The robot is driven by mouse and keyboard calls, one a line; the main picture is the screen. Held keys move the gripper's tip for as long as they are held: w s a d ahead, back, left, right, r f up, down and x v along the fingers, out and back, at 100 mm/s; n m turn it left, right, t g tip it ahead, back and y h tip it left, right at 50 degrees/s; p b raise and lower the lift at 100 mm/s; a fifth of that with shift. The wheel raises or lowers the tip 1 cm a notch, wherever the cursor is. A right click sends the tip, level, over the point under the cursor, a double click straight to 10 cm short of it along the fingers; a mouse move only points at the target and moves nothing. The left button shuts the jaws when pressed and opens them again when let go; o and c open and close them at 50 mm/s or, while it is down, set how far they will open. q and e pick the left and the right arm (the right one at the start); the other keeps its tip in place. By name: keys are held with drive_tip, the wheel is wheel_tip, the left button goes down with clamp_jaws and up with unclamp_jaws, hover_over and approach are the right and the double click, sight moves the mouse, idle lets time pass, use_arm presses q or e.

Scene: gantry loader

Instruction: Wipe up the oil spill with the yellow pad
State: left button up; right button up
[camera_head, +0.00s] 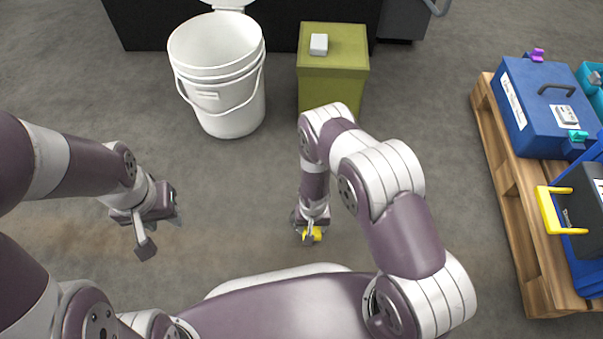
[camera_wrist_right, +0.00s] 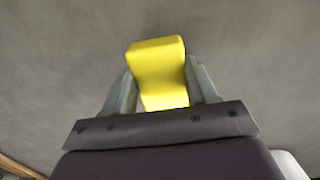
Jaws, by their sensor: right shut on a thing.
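The yellow pad (camera_wrist_right: 158,75) is held between the two fingers of my right gripper (camera_wrist_right: 160,95), which is shut on it. In the head view a small part of the yellow pad (camera_head: 311,234) shows below my right gripper (camera_head: 309,231), near the floor in front of my base. I cannot tell whether the pad touches the floor. A faint brownish stain (camera_head: 85,233), which looks like the oil spill, spreads over the floor at the left, partly hidden by my left arm. My left gripper (camera_head: 162,232) is open and empty above the stain's right part.
A white bucket (camera_head: 222,105) stands at the back left. Beside it is an olive box (camera_head: 333,87) with a small white block (camera_head: 319,44) on top. A wooden pallet (camera_head: 527,217) with blue cases (camera_head: 540,100) stands at the right. The floor between box and pallet is clear.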

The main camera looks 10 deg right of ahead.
drive_tip(key=shift+r+p, duration=1.55)
drive_tip(key=shift+r, duration=0.5)
